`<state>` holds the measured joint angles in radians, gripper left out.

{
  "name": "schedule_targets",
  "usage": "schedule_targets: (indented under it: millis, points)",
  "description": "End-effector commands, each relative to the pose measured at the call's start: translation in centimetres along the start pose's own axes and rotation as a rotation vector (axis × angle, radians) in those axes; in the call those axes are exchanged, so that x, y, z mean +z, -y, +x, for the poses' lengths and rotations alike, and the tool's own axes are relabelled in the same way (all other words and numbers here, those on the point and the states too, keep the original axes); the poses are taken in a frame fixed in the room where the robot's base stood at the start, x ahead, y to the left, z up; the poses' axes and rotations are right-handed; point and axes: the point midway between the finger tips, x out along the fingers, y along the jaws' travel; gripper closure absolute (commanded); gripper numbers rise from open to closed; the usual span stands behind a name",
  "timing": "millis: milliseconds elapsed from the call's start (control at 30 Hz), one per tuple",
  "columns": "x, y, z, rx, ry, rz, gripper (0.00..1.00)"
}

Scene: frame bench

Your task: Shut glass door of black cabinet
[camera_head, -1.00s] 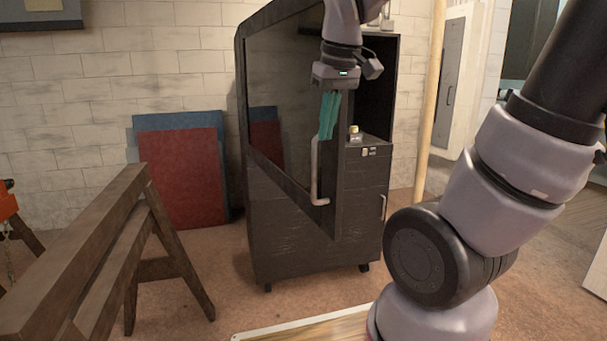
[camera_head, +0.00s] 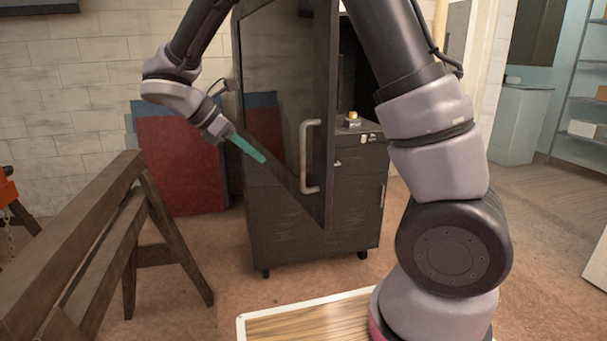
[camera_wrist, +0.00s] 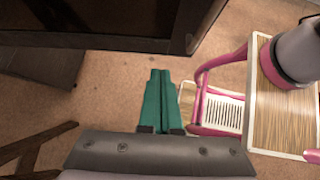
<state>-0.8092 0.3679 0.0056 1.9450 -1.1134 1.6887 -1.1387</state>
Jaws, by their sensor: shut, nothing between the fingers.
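The black cabinet (camera_head: 290,235) stands against the brick wall. Its glass door (camera_head: 284,75) is open, its handle edge swung out towards me; the dark interior shows to the right of that edge. The pale vertical handle (camera_head: 309,157) is on the door near this edge. My gripper (camera_head: 262,158), with green fingers, is shut and empty. In the head view it appears in front of the lower glass, left of the handle and apart from it. In the wrist view the shut fingers (camera_wrist: 160,73) point at bare floor, below a dark edge of the door or cabinet.
A wooden sawhorse (camera_head: 95,240) stands at the left. Red and blue panels (camera_head: 180,165) lean on the wall behind. A small jar (camera_head: 352,119) sits on the ledge inside the cabinet. Bare floor lies between sawhorse and cabinet. Shelving (camera_head: 585,100) is at the far right.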

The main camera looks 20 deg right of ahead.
Motion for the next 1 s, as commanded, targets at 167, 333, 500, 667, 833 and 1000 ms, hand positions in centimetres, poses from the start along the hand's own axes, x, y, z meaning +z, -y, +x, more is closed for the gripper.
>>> schedule_targets:
  millis: [167, 333, 500, 667, 833, 1000]
  points:
    - [-0.1, 0.0, 1.5, 0.000, 0.009, -0.010, 1.00]
    - [0.0, 0.0, 4.9, -0.002, 0.009, -0.009, 1.00]
    - [0.0, 0.0, 8.6, -0.003, 0.008, -0.008, 1.00]
    - [1.0, 0.0, 11.0, 0.000, 0.006, -0.004, 1.00]
    - [2.4, 0.0, 12.3, 0.000, 0.005, -0.005, 1.00]
    - [2.8, -0.1, 12.7, 0.002, 0.004, -0.006, 1.00]
